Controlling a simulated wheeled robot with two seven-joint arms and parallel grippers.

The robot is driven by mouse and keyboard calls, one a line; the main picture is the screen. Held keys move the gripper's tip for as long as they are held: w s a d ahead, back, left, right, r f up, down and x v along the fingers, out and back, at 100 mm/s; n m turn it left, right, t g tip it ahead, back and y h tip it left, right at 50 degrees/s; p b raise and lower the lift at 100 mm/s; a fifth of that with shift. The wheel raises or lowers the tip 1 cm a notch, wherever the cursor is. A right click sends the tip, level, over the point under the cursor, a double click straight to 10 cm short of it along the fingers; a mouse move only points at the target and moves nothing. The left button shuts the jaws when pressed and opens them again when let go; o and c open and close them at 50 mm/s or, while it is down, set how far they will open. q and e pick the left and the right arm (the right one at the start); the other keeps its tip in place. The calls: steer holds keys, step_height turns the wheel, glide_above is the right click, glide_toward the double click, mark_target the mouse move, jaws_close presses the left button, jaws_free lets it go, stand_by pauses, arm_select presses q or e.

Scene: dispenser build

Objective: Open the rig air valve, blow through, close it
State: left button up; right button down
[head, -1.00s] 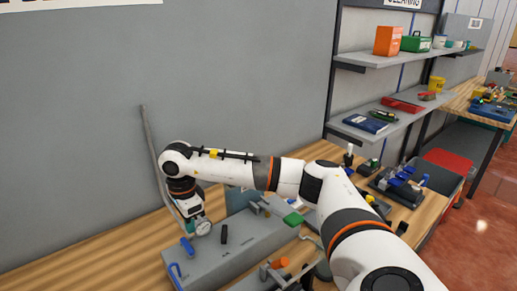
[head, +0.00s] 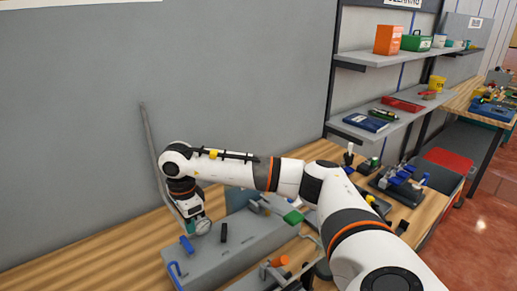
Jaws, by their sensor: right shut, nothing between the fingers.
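The rig is a grey box-shaped block (head: 240,246) on the wooden bench. Near its left end it carries a round gauge-like part (head: 202,226), a blue lever (head: 187,245) and a blue hooked piece (head: 175,270). A short black upright handle (head: 223,233) stands to their right. I cannot tell for sure which of these is the air valve. My right gripper (head: 191,224) points down over the left end of the rig, just behind the blue lever. It is shut and empty; its fingertips are small and partly hidden by the gauge-like part. My left gripper is out of view.
A green-handled part (head: 293,217) sits at the rig's right, under my right forearm. An orange-capped fixture (head: 280,261) is in front. A thin grey pole (head: 147,135) rises behind my wrist along the wall. Shelves (head: 385,116) stand at the right. The bench's left side is clear.

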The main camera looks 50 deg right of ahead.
mark_target(184, 239)
steer(key=shift+f+b, duration=1.3)
steer(key=shift+f, duration=0.5)
steer(key=shift+a, duration=0.1)
steer(key=shift+a, duration=0.1)
steer(key=shift+a, duration=0.95)
